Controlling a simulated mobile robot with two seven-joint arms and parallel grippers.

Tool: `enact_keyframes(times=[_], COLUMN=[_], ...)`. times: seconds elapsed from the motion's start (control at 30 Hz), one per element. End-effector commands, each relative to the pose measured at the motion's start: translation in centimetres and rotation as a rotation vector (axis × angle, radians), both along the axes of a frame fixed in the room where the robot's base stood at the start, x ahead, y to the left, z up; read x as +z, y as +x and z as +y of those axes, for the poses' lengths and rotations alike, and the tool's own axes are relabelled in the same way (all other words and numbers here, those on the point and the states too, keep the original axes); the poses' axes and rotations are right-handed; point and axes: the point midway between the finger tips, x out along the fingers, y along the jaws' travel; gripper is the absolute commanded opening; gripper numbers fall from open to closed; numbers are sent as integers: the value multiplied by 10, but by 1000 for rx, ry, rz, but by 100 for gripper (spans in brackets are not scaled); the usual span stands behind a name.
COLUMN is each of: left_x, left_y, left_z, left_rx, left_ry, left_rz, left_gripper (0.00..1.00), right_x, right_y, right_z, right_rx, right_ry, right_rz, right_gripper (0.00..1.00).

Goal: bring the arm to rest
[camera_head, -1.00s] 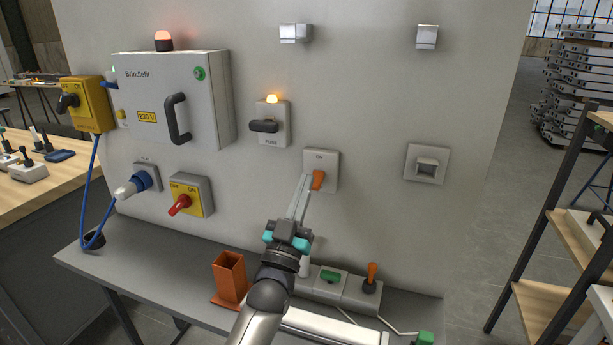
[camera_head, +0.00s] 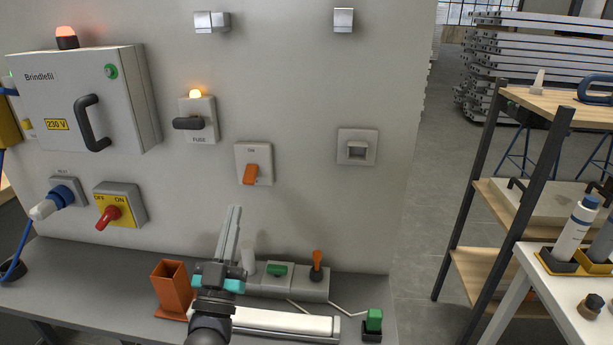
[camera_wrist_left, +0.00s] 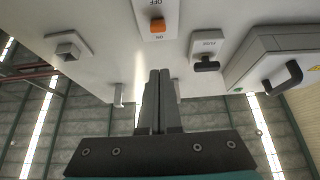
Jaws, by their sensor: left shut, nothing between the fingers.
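My left gripper (camera_head: 231,224) points up in front of the wall panel, above the grey bench. Its long grey fingers are together and hold nothing. In the left wrist view the shut fingers (camera_wrist_left: 159,90) reach up towards the panel. The orange-handled switch (camera_head: 250,174) on the panel is above and slightly right of the fingertips, apart from them. The switch also shows in the left wrist view (camera_wrist_left: 157,26). My right gripper is not in view.
A grey cabinet (camera_head: 80,100), a fuse switch (camera_head: 197,120) and a red-yellow switch (camera_head: 118,206) are on the panel. An orange holder (camera_head: 172,287) and small controls (camera_head: 277,270) stand on the bench. Shelves (camera_head: 540,100) and a white table (camera_head: 565,300) are at the right.

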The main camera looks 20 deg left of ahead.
Motion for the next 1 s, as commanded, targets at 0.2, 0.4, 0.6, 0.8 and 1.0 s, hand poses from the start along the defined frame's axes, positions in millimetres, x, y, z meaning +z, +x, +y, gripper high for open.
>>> enact_keyframes(times=[0.2,0.4,0.6,0.8,1.0], left_x=[-7,-43,-93,-140,-179], left_y=[3,11,1,-32,-88], left_z=[-5,-27,-57,-86,-110], left_rx=[-13,-70,-130,-177,-214], left_ry=[-5,-28,-48,-57,-58], left_rz=[53,309,628,947,1270], left_gripper=[0,0,0,0,0], right_x=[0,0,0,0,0], right_y=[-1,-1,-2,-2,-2], right_z=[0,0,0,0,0], right_rx=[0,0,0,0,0], right_ry=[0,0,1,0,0], right_rz=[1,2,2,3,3], right_gripper=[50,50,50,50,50])
